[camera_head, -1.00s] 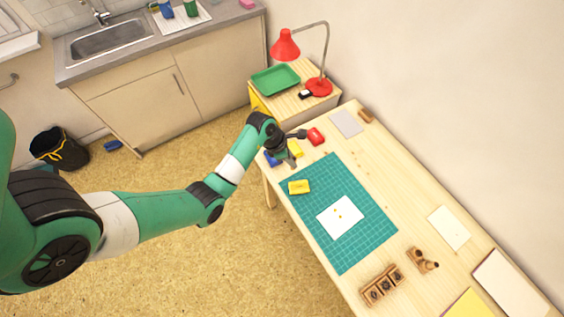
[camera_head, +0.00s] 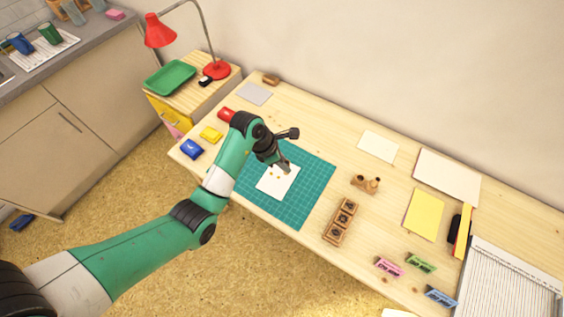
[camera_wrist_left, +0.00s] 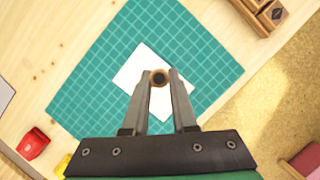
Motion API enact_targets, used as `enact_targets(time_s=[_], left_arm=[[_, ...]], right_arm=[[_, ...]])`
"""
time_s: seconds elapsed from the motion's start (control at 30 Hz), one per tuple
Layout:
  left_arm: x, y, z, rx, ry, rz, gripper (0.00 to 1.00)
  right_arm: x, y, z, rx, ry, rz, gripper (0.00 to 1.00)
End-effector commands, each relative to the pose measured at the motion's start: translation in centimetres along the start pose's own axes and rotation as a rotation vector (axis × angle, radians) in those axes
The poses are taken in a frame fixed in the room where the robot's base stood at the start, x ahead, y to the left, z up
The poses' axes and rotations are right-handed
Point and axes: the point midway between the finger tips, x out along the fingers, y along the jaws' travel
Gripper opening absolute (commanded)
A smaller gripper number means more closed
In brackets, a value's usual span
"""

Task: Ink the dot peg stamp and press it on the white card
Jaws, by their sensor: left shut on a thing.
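My left gripper (camera_head: 283,165) is over the white card (camera_head: 270,190), with its fingers pointing down. In the left wrist view its two fingers (camera_wrist_left: 160,84) are shut on the wooden peg stamp (camera_wrist_left: 159,78), whose round end shows dark in the middle. The card also shows in the wrist view (camera_wrist_left: 128,78), behind the stamp; I cannot tell if they touch. Small yellow dots show on the card in the head view. The card lies on the green cutting mat (camera_head: 312,185). A yellow inkpad (camera_head: 210,134) is at the table's left end. My right gripper is out of view.
A blue pad (camera_head: 191,149) and a red pad (camera_head: 226,114) are near the yellow one. A wooden holder (camera_head: 365,184) and a row of wooden stamps (camera_head: 340,221) stand right of the mat. Paper sheets lie further right. The mat's right part is clear.

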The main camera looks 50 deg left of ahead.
Motion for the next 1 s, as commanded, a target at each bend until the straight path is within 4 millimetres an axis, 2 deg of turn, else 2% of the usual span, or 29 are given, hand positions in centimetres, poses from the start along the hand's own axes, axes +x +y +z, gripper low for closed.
enact_targets(time_s=[0.3, 0.43, 1.0], left_arm=[[3.9, 0.0, -1.7, -0.001, 0.000, -0.001, 0.00], [4.9, 0.0, -2.1, -0.001, 0.000, 0.000, 0.00], [5.0, 0.0, -2.2, -0.001, 0.000, 0.000, 0.00]], right_arm=[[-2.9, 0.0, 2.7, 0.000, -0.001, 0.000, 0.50], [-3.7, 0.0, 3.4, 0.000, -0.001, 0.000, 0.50], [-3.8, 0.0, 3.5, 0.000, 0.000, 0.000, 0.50]])
